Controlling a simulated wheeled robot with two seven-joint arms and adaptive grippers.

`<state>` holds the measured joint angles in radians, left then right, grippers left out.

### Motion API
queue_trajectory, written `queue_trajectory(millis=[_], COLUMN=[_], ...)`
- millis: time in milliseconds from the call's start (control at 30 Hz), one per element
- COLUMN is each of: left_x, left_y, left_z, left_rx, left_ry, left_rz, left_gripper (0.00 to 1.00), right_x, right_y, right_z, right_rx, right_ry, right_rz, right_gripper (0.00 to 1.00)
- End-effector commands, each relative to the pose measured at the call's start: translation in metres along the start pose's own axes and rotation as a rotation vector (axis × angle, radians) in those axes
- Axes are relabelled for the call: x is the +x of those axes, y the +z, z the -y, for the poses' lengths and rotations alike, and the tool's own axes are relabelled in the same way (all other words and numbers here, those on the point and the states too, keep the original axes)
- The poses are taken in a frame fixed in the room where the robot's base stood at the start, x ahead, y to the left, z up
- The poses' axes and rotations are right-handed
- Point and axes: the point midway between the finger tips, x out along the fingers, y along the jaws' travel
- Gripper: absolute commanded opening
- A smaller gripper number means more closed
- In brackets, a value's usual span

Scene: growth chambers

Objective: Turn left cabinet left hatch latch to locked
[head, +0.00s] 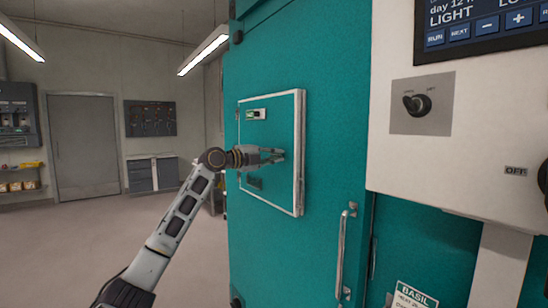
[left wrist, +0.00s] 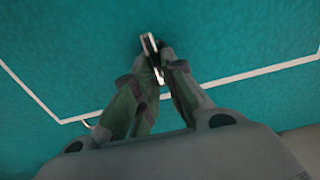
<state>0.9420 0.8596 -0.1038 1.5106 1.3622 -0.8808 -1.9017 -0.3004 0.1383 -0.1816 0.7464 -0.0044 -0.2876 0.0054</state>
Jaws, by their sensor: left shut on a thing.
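The left hatch (head: 287,115) is a teal panel with a white frame on the teal cabinet door (head: 325,80), and it looks closed. My left gripper (head: 280,155) reaches in from the left to the hatch's right part. In the left wrist view, my left gripper (left wrist: 157,75) is shut on a small metallic latch (left wrist: 151,48), whose end sticks out between the fingertips. In the head view the fingers hide the latch. My right gripper is not in view.
A vertical metal door handle (head: 344,250) is below and right of the hatch. A white control box with a rotary knob (head: 417,103) and a screen (head: 480,25) stands at the right. The floor (head: 60,240) at the left is clear.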

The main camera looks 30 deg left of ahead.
Motion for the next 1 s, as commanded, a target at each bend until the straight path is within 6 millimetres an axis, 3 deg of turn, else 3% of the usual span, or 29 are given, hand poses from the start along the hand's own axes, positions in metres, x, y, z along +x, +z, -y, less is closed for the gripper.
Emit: queue_trajectory(millis=[33,67,200,667,1000], left_x=[0.001,0.001,0.001,-0.002,-0.022], left_y=[-0.001,-0.001,-0.001,0.000,0.001], left_z=[-0.002,-0.002,-0.002,-0.001,-0.001], left_rx=[0.002,0.002,0.001,0.000,0.001], left_ry=[0.004,0.004,0.004,0.001,0.002], left_rz=[-0.001,-0.001,-0.001,0.000,0.001], left_gripper=[0.00,0.16,0.34,0.34,0.34], right_x=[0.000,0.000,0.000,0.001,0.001], right_y=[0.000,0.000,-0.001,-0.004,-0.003], right_z=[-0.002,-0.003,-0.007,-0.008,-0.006], right_rx=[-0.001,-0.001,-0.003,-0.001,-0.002], right_ry=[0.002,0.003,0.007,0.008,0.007], right_rz=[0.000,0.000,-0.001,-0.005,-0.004], right_gripper=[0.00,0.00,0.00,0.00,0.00])
